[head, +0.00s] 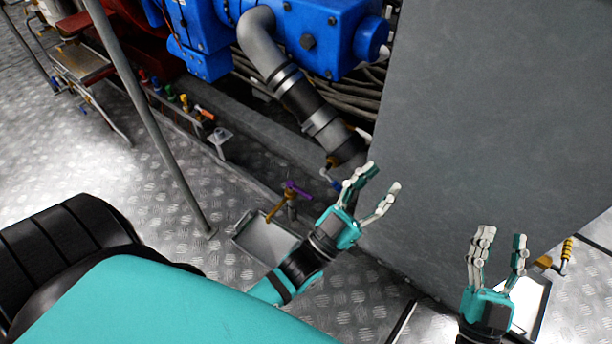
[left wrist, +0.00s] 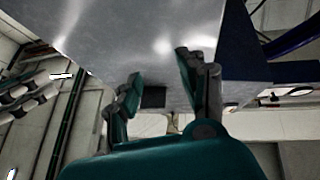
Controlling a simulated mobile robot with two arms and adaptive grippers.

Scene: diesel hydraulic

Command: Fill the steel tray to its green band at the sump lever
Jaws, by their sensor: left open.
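A steel tray (head: 262,240) lies on the floor left of my left gripper, partly hidden by my left arm. A brass tap with a purple lever (head: 292,188) stands at its upper edge, its spout pointing over the tray. I cannot make out a green band or any liquid. A second tray (head: 541,304) lies at the right, partly behind my right gripper, near a yellow-ribbed lever (head: 567,249). My left gripper (head: 380,176) is open and empty, right of the purple lever; its fingers also show in the left wrist view (left wrist: 160,72). My right gripper (head: 501,234) is open and empty.
A large grey panel (head: 490,110) stands behind both grippers. Blue machinery (head: 310,35) with a grey hose (head: 300,95) is at the top. A slanted grey post (head: 150,120) rises at the left. Several small coloured levers (head: 183,102) line a ledge.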

